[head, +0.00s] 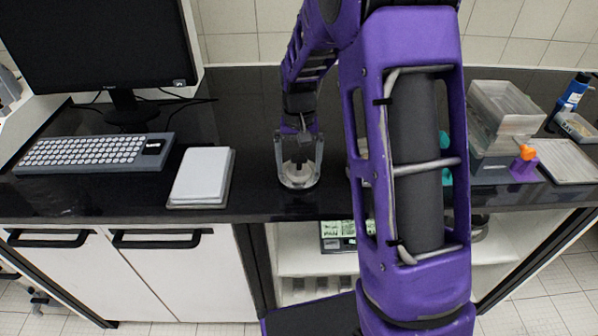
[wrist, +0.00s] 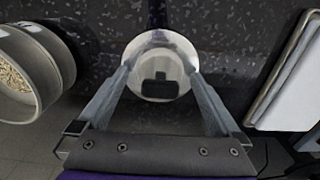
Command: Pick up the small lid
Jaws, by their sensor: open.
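The small lid (wrist: 160,50) is a round, shiny, pale metal-like disc with a dark handle-like mark near its middle. In the head view the lid (head: 299,182) lies on the black countertop near its front edge. My gripper (wrist: 159,68) is open, with one finger on each side of the lid. In the head view my gripper (head: 299,160) points down over the lid. The fingertips are at or close to the lid's rim; I cannot tell whether they touch it.
A white notepad (head: 202,176) lies left of the lid, beyond it a keyboard (head: 95,152) and a monitor (head: 100,45). A round sieve (wrist: 60,50) holding grains stands at left in the wrist view. Clear boxes (head: 505,105) stand at right. My arm hides the counter's middle.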

